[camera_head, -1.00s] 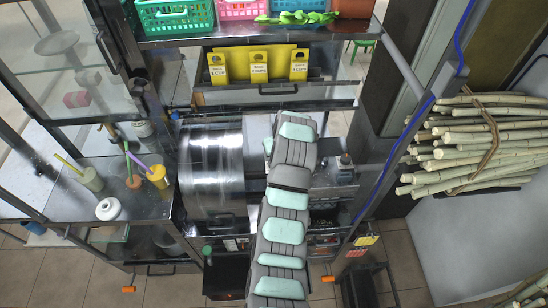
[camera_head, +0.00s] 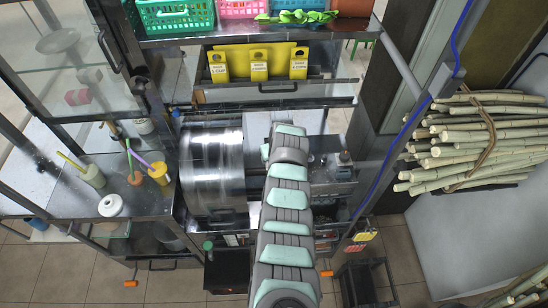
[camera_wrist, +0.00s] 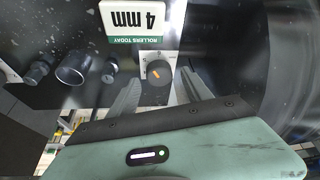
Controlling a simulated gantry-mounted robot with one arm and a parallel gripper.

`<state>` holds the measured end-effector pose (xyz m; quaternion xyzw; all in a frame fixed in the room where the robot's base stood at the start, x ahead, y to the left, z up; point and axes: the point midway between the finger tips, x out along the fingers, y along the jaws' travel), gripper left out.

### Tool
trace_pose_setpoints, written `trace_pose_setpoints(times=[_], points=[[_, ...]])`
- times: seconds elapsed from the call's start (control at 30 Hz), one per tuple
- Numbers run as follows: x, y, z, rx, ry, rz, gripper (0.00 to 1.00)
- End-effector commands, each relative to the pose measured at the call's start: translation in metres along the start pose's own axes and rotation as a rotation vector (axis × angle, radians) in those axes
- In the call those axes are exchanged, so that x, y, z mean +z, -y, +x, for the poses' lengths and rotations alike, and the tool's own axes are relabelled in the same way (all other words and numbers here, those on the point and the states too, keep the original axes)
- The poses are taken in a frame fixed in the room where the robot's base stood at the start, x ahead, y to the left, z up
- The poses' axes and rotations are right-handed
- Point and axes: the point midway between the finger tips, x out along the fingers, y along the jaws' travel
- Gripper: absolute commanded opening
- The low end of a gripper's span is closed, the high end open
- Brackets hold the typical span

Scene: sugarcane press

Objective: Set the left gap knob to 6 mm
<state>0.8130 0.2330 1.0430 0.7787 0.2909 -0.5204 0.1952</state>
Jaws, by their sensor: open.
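In the wrist view a dark round knob (camera_wrist: 159,73) with an orange pointer mark sits on a pale dial plate (camera_wrist: 147,57) on the dark machine panel. The dial figures are too small to read, and I cannot tell whether this is the left gap knob. My gripper (camera_wrist: 160,84) is open, its two grey fingers reaching toward the panel on either side of the knob. I cannot tell whether they touch it. In the head view my arm hides the gripper and knob.
Several dark round fittings (camera_wrist: 74,70) stick out at the left. The head view shows the steel drum (camera_head: 213,165) left of my arm and cane bundles (camera_head: 480,140) at right.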

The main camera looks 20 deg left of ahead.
Motion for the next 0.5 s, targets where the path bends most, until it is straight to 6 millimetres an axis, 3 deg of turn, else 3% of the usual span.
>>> trace_pose_setpoints(times=[0.5], points=[[0.0015, -0.0003, 0.0094, 0.001, -0.001, 0.005, 0.58]])
